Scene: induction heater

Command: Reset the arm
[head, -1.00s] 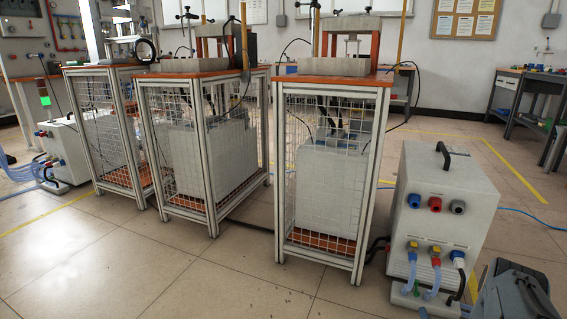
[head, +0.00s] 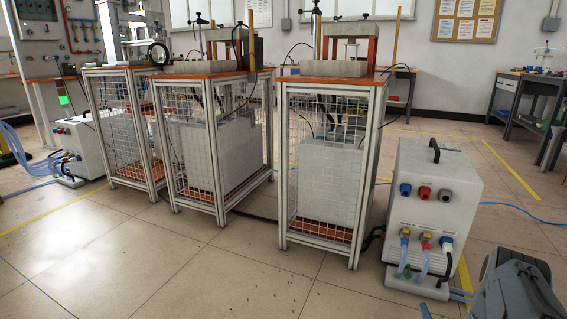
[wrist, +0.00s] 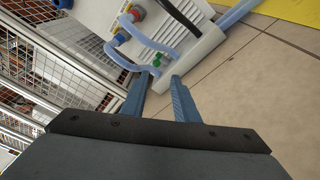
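My gripper (wrist: 160,76) shows in the wrist view with its two blue fingers apart and nothing between them. It points at the lower front of a white box unit (wrist: 98,22) with hoses and coloured fittings. The same kind of white unit (head: 462,190) stands on the floor at right in the head view, beside the nearest heater stand. Part of my dark grey arm shows at the lower right of the head view. The distance from the fingertips to the unit is hard to tell.
Three mesh-sided stands with orange tops (head: 345,79) line the middle and left. Another white unit (head: 88,142) with blue hoses stands at far left. A dark workbench (head: 525,95) is at back right. Tiled floor (head: 170,270) in front is clear.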

